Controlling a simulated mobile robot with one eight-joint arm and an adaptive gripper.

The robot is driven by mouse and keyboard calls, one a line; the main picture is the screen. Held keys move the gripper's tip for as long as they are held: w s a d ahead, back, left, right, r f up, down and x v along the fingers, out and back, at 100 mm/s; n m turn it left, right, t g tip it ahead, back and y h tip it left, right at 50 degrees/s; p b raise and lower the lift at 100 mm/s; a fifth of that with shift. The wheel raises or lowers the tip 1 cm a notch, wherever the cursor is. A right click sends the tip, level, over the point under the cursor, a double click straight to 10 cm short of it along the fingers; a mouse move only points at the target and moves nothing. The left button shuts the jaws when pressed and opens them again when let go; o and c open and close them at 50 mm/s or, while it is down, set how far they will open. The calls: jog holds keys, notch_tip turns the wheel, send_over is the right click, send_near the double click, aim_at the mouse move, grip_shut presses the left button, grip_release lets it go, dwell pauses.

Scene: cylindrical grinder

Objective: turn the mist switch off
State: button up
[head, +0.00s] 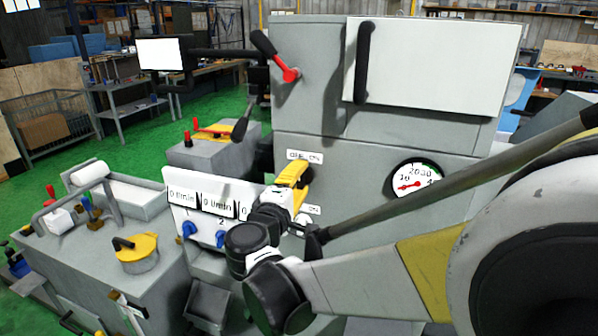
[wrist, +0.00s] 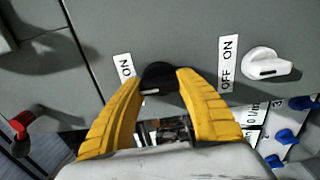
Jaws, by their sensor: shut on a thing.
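A black rotary switch (wrist: 160,76) sits on the grey machine front, between the yellow fingers of my gripper (wrist: 160,88). The gripper is shut on it. A white line shows at the lower left of the switch. Part of its label (wrist: 125,67), reading ON, shows at the left; the rest is hidden by a finger. In the head view my gripper (head: 293,178) is against the panel just below an OFF ON label (head: 305,156), hiding the switch. No text naming the mist switch is readable.
A white knob (wrist: 266,64) with its own OFF ON label (wrist: 228,64) is to the right in the wrist view. Blue knobs (wrist: 285,136) are on the display panel below it. A pressure gauge (head: 415,182) is right of my gripper.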

dwell(0.3)
jog(key=o, duration=1.2)
jog(key=v, duration=1.2)
